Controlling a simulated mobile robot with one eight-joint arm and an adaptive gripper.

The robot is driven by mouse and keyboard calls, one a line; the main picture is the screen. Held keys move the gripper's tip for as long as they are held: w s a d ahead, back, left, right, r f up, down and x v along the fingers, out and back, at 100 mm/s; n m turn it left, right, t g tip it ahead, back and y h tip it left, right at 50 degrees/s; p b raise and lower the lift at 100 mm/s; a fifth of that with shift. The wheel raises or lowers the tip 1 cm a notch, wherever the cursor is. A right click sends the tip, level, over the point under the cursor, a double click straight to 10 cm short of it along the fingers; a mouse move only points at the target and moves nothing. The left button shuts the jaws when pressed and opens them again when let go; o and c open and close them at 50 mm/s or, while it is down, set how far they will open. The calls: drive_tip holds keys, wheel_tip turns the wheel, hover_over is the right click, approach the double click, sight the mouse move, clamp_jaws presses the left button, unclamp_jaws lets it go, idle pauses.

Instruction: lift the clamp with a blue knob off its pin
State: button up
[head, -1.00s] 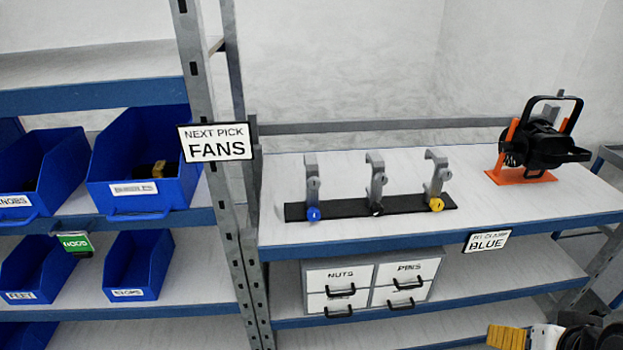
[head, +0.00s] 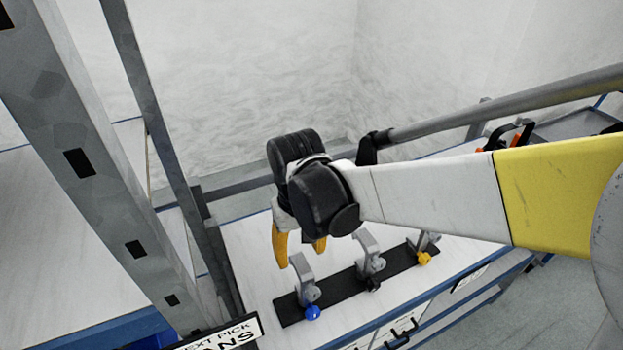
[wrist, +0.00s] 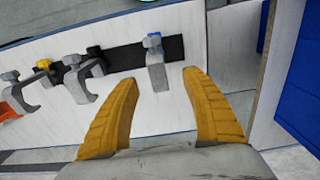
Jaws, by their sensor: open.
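The clamp with a blue knob (head: 303,283) stands at the left end of a black strip (head: 343,288) on the bench. Its grey hook rises above the blue knob (head: 312,312). In the wrist view the same clamp (wrist: 157,72) lies ahead of the fingertips, nearly between their lines. My gripper (head: 298,250) has yellow fingers, open and empty, above and behind the clamp. The fingers also show in the wrist view (wrist: 160,75), apart from the clamp. The pin under the clamp is hidden.
A black-knobbed clamp (head: 370,258) and a yellow-knobbed clamp (head: 424,250) stand to the right on the same strip. A grey shelf post (head: 75,150) rises on the left. An orange-and-black lamp (head: 510,135) is partly hidden behind my arm at the back right.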

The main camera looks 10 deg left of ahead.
sight(305, 271)
drive_tip(key=f, duration=0.2)
drive_tip(key=f+b, duration=0.1)
drive_tip(key=f, duration=0.2)
drive_tip(key=f+b, duration=0.1)
drive_tip(key=f, duration=0.2)
drive_tip(key=shift+w+d, duration=0.15)
drive_tip(key=shift+d, duration=0.15)
clamp_jaws()
